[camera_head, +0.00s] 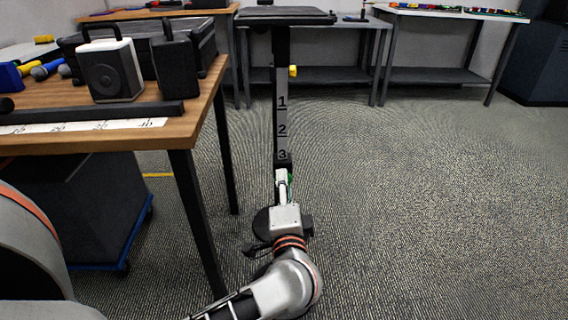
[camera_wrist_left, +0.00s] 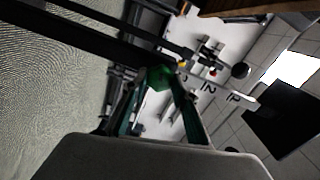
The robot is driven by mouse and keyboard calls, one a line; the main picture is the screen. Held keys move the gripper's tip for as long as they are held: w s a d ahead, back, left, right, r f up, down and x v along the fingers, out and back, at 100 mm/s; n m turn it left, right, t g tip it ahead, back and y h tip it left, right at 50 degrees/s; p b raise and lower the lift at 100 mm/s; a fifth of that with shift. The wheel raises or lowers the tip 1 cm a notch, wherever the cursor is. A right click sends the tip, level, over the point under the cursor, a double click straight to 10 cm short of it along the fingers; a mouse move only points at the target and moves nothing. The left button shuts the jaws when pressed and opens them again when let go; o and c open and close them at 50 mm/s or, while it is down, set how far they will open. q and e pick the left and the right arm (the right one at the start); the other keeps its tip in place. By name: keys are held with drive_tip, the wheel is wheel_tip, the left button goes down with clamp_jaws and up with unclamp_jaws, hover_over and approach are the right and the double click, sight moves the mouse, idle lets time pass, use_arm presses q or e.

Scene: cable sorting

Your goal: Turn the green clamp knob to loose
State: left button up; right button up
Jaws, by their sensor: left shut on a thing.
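The green clamp knob (camera_wrist_left: 158,78) sits between the fingertips of my left gripper (camera_wrist_left: 160,90) in the left wrist view. In the head view only a sliver of green (camera_head: 290,176) shows beside the post, mostly hidden by my left gripper (camera_head: 283,180). The gripper is shut on the knob, low on the post just below the mark 3. The dark post (camera_head: 281,120) stands upright with a grey scale marked 1, 2 and 3. How far the knob is turned cannot be told. My right gripper is not in view.
A yellow knob (camera_head: 293,71) sits higher on the post, under a dark flat top (camera_head: 285,16). A wooden table (camera_head: 190,118) with a white speaker (camera_head: 112,70) stands at the left. Grey benches (camera_head: 435,76) line the back. The carpet (camera_head: 430,200) at the right is clear.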

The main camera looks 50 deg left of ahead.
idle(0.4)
use_arm(q)
drive_tip(key=o, duration=1.1)
drive_tip(key=o, duration=0.9)
drive_tip(key=r, duration=0.9)
drive_tip(key=shift+w+a, duration=0.1)
drive_tip(key=shift+w, duration=0.1)
drive_tip(key=shift+s+d+r, duration=0.1)
drive_tip(key=shift+s+r, duration=0.05)
drive_tip(key=shift+r, duration=0.3)
drive_tip(key=shift+s+d+r, duration=0.1)
drive_tip(key=shift+s+r, duration=0.05)
drive_tip(key=shift+r, duration=0.25)
drive_tip(key=c, duration=0.9)
drive_tip(key=shift+w+f, duration=0.1)
drive_tip(key=shift+f, duration=0.05)
